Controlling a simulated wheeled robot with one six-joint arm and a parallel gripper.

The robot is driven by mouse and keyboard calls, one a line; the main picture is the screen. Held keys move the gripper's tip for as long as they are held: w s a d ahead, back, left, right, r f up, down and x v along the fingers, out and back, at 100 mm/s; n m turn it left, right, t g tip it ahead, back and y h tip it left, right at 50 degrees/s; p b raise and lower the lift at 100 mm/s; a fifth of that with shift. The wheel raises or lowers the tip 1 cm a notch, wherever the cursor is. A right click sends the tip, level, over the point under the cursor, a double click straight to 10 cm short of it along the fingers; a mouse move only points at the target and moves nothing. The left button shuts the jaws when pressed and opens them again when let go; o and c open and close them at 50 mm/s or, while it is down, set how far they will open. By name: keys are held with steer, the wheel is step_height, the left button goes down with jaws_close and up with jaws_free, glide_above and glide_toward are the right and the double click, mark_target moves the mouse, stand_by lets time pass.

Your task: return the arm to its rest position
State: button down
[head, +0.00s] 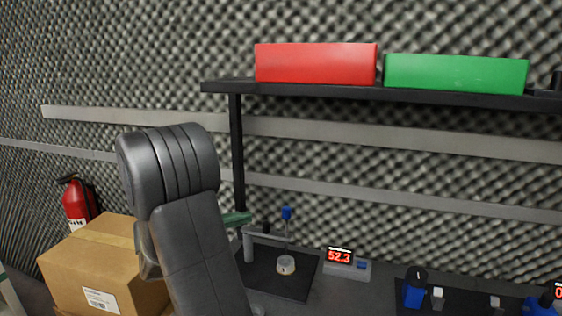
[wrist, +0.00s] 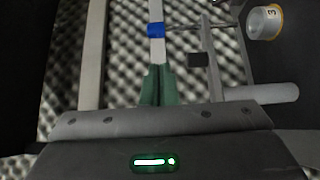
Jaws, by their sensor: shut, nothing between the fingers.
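My gripper shows in the wrist view (wrist: 157,85) as two green fingers pressed together with nothing between them. In the head view only its green tips (head: 240,218) stick out from behind my dark grey arm, which hides the rest. The tips are above the bench, close to a small grey stand with a blue-topped part (head: 287,213). The arm is raised and bent in front of the bench. I cannot tell from these views how near the fingers are to the stand.
A pale round piece (head: 286,264) sits on the dark plate under the stand. Right of it are a red-digit display (head: 340,256) and blue devices (head: 414,292). A shelf above holds a red box (head: 315,64) and a green box (head: 455,73). A carton (head: 105,265) and extinguisher (head: 77,203) stand left.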

glide_above(277, 232)
steer(key=shift+d+p, duration=0.15)
steer(key=shift+p, duration=0.3)
steer(key=b+v, duration=0.2)
steer(key=v, duration=1.2)
steer(key=p+x, duration=0.2)
steer(key=x, duration=1.2)
steer(key=shift+d, duration=0.2)
steer(key=shift+w+a+n+t+y+p, duration=0.15)
steer(key=shift+w+n+t+y+p, duration=0.65)
steer(key=shift+t+p, duration=0.75)
steer(key=shift+w+a+n+t+y+p, duration=0.1)
steer(key=shift+w+n+t+y+p, duration=0.7)
steer(key=shift+p, duration=1.2)
steer(key=shift+w, duration=0.2)
